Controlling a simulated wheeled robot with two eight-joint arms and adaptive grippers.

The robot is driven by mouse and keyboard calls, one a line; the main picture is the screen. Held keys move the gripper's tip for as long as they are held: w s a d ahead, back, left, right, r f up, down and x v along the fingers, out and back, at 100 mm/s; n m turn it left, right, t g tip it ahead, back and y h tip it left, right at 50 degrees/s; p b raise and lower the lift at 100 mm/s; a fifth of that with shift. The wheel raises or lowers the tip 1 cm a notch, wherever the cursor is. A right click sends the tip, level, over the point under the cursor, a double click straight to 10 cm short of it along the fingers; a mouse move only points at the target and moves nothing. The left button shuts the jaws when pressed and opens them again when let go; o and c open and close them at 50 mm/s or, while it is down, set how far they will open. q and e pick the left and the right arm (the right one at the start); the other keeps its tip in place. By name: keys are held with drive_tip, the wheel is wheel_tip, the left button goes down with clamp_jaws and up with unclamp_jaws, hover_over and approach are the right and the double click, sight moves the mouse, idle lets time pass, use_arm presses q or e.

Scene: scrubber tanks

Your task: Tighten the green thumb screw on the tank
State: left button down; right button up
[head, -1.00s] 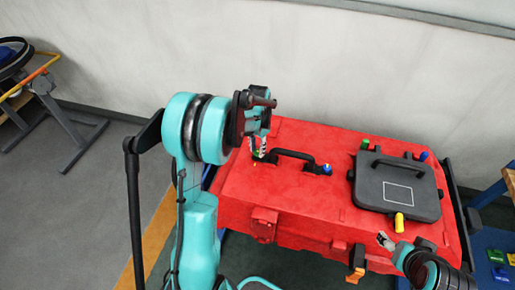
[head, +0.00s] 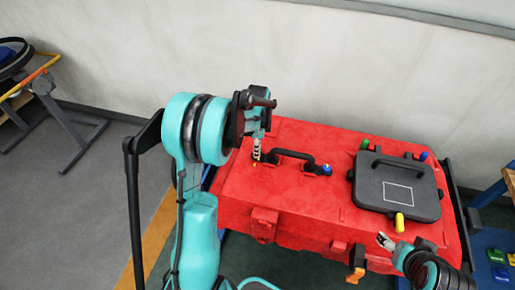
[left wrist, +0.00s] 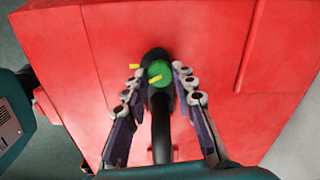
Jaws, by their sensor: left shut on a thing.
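The red tank (head: 245,190) lies across the middle of the head view. Its green thumb screw (left wrist: 160,73) shows in the left wrist view as a round green knob with a yellow mark, at the end of a black handle (head: 295,156). My left gripper (head: 257,150) points down at that end of the handle. In the left wrist view its fingers (left wrist: 157,80) are on both sides of the knob, shut on it. In the head view the fingers hide the knob. My right gripper (head: 386,240) is by the tank's front right edge; its jaw state is unclear.
A dark lid (head: 398,190) with several coloured knobs sits on the tank's right side. A blue knob (head: 327,168) is at the handle's other end. A blue surface with small coloured pieces (head: 498,262) lies at the right.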

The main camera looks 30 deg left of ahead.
use_arm(q)
drive_tip(key=m, duration=0.4)
drive_tip(key=shift+a+r+m, duration=0.1)
drive_tip(key=shift+m, duration=0.3)
idle(0.4)
drive_tip(key=c, duration=1.2)
unclamp_jaws()
wheel_tip(320, 180, up, 12)
drive_tip(key=shift+f, duration=0.1)
